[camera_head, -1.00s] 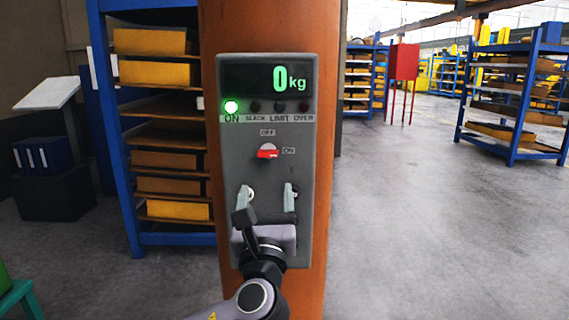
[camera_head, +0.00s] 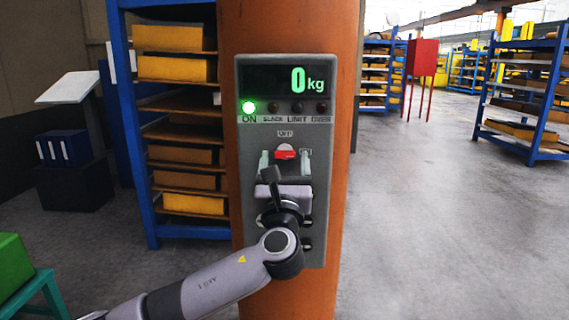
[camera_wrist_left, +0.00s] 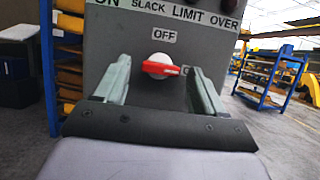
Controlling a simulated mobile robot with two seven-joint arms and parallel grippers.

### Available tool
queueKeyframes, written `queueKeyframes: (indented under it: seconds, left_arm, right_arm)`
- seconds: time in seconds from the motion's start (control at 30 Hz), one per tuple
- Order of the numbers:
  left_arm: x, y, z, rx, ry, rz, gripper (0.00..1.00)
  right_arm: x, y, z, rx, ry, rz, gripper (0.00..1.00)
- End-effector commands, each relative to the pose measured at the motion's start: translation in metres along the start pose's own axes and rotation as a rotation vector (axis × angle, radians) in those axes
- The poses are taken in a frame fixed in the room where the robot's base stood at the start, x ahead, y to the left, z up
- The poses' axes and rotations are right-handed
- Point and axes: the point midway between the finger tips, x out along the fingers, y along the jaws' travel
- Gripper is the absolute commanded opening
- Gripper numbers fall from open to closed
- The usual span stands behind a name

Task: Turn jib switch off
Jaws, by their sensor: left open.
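The jib switch (camera_head: 285,152) is a red rotary knob on the grey control panel (camera_head: 243,180), below the OFF label. In the left wrist view the red knob (camera_wrist_left: 158,66) lies level, its white-tipped end pointing right toward the partly hidden ON label. My left gripper (camera_head: 285,160) is open in front of the panel. Its two pale fingers (camera_wrist_left: 159,75) stand on either side of the knob in the picture; I cannot tell whether they touch it. My right gripper is not in view.
The panel is fixed to an orange column (camera_head: 340,200). A blue shelf rack (camera_head: 125,120) with yellow bins stands close on the left. A green box (camera_head: 14,262) is at the lower left. The floor to the right is open.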

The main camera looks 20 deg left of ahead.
Motion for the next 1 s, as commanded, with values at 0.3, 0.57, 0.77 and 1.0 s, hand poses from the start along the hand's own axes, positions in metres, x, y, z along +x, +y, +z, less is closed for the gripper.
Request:
queueKeyframes:
  seconds: [0.3,0.57,0.77,1.0]
  left_arm:
    - [0.000,0.000,0.000,-0.001,0.000,0.000,0.14]
    - [-0.001,-0.001,-0.002,-0.027,0.001,0.010,0.14]
    - [-0.002,-0.002,-0.003,-0.114,0.002,0.047,0.14]
    - [-0.002,-0.005,-0.004,-0.299,0.004,0.123,0.14]
  right_arm:
    - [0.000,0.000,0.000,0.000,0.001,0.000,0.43]
    - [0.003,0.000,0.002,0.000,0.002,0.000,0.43]
    - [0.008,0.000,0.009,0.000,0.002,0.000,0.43]
    - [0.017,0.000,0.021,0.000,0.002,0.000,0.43]
